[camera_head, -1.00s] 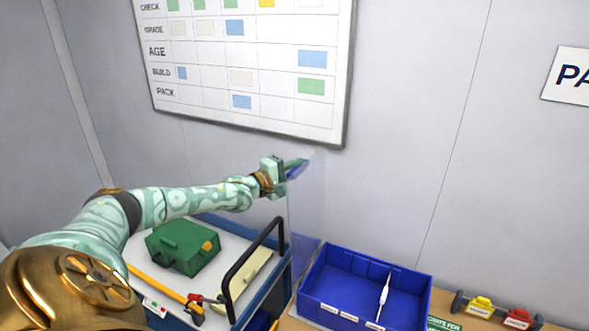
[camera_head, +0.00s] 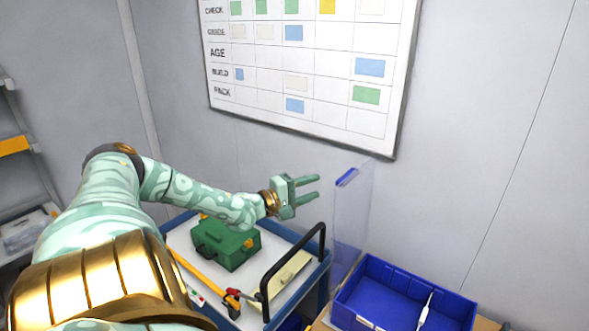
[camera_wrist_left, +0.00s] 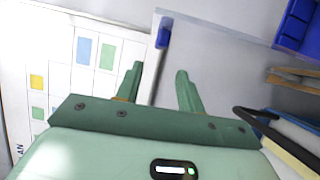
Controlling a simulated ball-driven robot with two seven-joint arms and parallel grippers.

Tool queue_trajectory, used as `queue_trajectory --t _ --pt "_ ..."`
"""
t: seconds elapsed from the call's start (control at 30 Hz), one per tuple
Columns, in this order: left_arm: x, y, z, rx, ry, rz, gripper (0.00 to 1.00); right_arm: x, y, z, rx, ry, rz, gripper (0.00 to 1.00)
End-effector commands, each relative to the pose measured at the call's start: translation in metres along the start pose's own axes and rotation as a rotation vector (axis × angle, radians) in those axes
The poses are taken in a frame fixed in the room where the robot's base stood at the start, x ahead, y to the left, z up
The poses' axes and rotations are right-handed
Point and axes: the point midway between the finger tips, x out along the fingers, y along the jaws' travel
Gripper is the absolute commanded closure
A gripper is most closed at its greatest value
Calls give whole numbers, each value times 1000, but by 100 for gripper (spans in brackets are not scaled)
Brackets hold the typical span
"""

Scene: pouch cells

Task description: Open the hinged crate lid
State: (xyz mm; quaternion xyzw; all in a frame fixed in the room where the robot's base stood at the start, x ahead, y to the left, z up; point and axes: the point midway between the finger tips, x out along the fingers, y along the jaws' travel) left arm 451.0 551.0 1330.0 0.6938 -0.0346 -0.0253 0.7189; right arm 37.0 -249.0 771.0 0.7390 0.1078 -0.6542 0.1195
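The blue crate (camera_head: 452,297) stands open-topped at the lower right of the head view. Its clear lid (camera_head: 352,215) stands about upright at the crate's left side, with a blue grip strip (camera_head: 347,177) on its top edge. My left gripper (camera_head: 318,187) is open and empty, left of the strip and apart from it. In the left wrist view the fingers (camera_wrist_left: 158,80) are spread, and the blue strip (camera_wrist_left: 163,33) lies beyond them. The lid's hinge line is hard to make out. My right gripper is not in view.
A cart (camera_head: 323,266) with a black handle (camera_head: 268,276) carries a green case (camera_head: 228,245) below my left arm. A white tool (camera_head: 425,310) is in the crate. A whiteboard (camera_head: 305,70) hangs on the wall behind. A shelf (camera_head: 20,145) is at far left.

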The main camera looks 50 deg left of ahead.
Motion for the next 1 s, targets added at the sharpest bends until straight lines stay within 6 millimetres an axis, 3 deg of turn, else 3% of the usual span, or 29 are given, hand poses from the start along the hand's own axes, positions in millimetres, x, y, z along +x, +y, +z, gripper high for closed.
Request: queue_trajectory --t 0.1,0.3,1.0 --pt "-25 -1 0 2 -1 -8 62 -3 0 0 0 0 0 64" --pt "-46 -1 0 1 -1 -2 62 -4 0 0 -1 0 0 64" --pt "-48 -1 0 -1 0 0 62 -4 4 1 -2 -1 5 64"
